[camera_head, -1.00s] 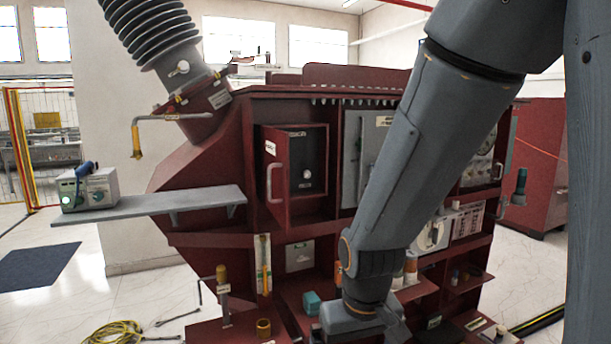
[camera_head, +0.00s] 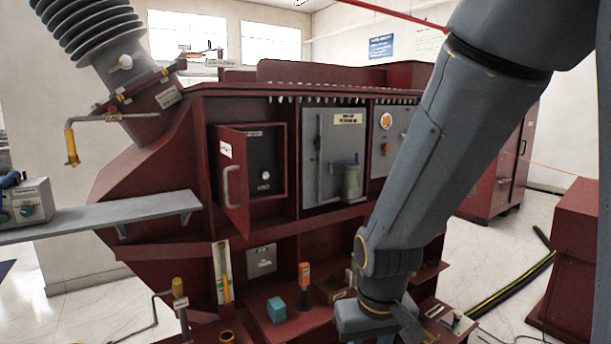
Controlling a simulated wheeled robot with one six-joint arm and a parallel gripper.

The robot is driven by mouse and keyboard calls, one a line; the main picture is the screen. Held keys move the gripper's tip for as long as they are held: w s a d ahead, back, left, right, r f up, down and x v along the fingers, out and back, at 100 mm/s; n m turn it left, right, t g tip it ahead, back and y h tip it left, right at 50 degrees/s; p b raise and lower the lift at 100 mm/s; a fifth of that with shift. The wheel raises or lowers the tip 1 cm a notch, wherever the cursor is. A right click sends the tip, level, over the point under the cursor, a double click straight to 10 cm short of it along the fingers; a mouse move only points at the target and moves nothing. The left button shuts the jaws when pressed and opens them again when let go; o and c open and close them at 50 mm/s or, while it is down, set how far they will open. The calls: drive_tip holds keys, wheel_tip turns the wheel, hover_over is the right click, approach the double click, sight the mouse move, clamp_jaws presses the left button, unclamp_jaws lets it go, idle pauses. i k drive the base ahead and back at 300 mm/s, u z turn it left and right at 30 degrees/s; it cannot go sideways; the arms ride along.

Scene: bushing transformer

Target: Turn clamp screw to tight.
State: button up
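I cannot tell for sure which part is the clamp screw, as the labels are too small to read. The ribbed grey bushing (camera_head: 90,25) rises at the upper left. Its red flange (camera_head: 160,95) has a pale knob (camera_head: 124,62) above it and a bent rod with a yellow handle (camera_head: 71,150) at its left. My gripper (camera_head: 408,325) is at the bottom, right of the middle, in front of the lower shelf. It is apart from the bushing, and its fingers are cut off and too unclear to show a grip.
The red cabinet's small door (camera_head: 235,180) stands open. A grey shelf (camera_head: 100,215) juts left and bears a control box (camera_head: 27,203). A teal block (camera_head: 276,309) and an orange-topped tool (camera_head: 304,285) stand low. A red block (camera_head: 580,260) and a black-yellow cable (camera_head: 510,292) are at the right.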

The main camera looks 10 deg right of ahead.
sight(265, 174)
drive_tip(key=z, duration=2.3)
drive_tip(key=i, duration=0.85)
drive_tip(key=u, duration=2.5)
